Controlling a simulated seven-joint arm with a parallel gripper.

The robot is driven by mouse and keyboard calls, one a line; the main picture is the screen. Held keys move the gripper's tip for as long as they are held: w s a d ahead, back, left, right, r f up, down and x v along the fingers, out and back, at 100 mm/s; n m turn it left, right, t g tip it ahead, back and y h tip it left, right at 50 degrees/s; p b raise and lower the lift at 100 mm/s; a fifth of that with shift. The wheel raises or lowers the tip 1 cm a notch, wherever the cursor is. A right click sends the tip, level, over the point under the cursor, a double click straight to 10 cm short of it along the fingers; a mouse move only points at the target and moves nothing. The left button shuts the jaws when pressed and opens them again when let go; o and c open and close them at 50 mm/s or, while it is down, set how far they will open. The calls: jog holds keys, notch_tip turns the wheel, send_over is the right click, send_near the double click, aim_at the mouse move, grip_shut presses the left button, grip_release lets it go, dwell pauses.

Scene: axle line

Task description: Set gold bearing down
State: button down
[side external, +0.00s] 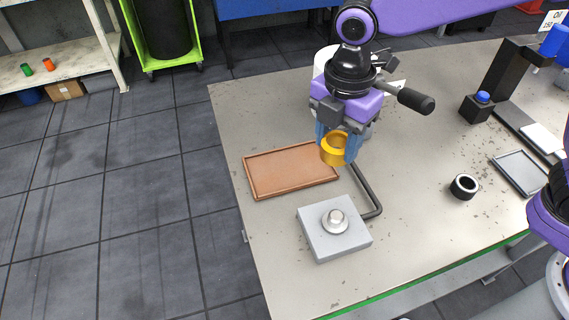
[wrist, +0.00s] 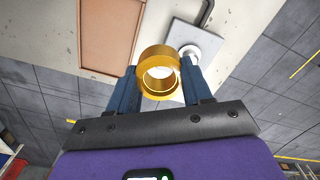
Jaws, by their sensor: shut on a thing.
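The gold bearing (side external: 333,149) is a short gold ring, held above the table between the blue fingers of my gripper (side external: 338,142). In the wrist view the gold bearing (wrist: 158,72) sits between the two fingertips of my gripper (wrist: 158,82), with its bore facing the camera. In the side view the bearing is in the air near the right end of a brown tray (side external: 290,170). The tray looks empty. A grey block with a silver stub (side external: 335,218) stands nearer the front, apart from the bearing. It also shows behind the bearing in the wrist view (wrist: 189,53).
A black bent rod (side external: 367,192) runs beside the grey block. A black and white ring (side external: 464,186) lies to the right, near a small grey tray (side external: 521,172). A black stand with a blue button (side external: 482,98) is at the back right. The table between is clear.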

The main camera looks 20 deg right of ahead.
jog(key=w+a+f, duration=0.4)
jog(key=w+a, duration=0.2)
send_over(270, 172)
jog(key=s, duration=0.1)
jog(key=f, duration=0.2)
jog(key=d+f, duration=0.1)
jog(key=f, duration=0.1)
jog(key=shift+f, duration=0.15)
jog(key=shift+w+a+f, duration=0.45)
jog(key=shift+a+f, duration=0.05)
jog(key=shift+f, duration=1.75)
jog(key=shift+f, duration=0.1)
jog(key=shift+c, duration=2.4)
grip_release()
